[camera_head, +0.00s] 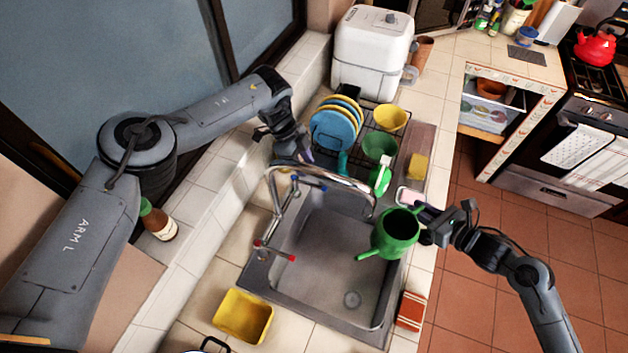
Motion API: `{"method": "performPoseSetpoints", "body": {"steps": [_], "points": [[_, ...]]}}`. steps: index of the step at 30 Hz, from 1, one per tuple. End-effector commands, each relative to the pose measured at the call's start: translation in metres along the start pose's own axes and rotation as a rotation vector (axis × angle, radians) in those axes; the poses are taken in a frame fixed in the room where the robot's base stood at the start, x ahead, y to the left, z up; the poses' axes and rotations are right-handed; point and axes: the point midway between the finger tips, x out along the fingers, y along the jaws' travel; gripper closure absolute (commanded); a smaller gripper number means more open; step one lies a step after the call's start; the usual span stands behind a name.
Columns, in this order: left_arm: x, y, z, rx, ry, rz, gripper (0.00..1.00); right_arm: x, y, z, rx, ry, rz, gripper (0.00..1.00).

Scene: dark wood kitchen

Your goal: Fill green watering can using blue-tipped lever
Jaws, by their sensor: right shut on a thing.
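The green watering can (393,233) is held over the right side of the grey sink (310,285), its spout pointing left and its open top facing up. My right gripper (424,222) is shut on it at its right side. The chrome faucet (276,200) arches over the sink, its outlet end near the can. The blue-tipped lever (312,184) is on the faucet's far side; a red-tipped lever (275,254) is on the near side. My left gripper (303,152) is just beyond the blue-tipped lever; its fingers are too small and dark to judge. No water stream is visible.
A dish rack with blue and yellow plates (334,128), a yellow bowl (391,117) and a green bowl (379,147) stands behind the sink. A green-and-white bottle (381,177) is by the sink's far edge. A yellow tub (243,316) sits at the near left.

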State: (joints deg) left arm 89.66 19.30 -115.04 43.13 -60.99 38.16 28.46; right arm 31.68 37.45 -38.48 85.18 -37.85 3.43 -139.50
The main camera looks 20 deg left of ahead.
Motion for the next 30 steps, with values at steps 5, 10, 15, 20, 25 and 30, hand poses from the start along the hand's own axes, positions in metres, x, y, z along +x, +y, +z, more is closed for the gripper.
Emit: {"method": "performPoseSetpoints", "body": {"steps": [5, 10, 15, 20, 25, 30], "points": [[0.034, 0.001, -0.001, 0.001, -0.001, 0.004, 0.60, 0.000, 0.000, 0.001, 0.000, -0.001, 0.000, 1.00], [0.059, 0.001, -0.001, 0.001, 0.000, 0.002, 0.60, 0.000, 0.000, 0.001, 0.000, -0.001, 0.000, 1.00], [0.076, 0.001, -0.001, 0.000, -0.001, 0.001, 0.60, 0.000, 0.000, 0.001, 0.000, -0.001, 0.000, 1.00], [0.083, 0.001, -0.001, 0.001, 0.001, 0.001, 0.60, 0.000, 0.000, 0.001, 0.000, -0.001, 0.000, 1.00], [0.084, 0.000, -0.001, 0.001, 0.001, 0.001, 0.60, 0.000, 0.000, 0.001, 0.000, -0.001, 0.000, 1.00], [0.084, 0.000, -0.001, 0.001, 0.001, 0.001, 0.66, 0.000, 0.000, 0.001, 0.000, -0.001, 0.000, 1.00]]}}
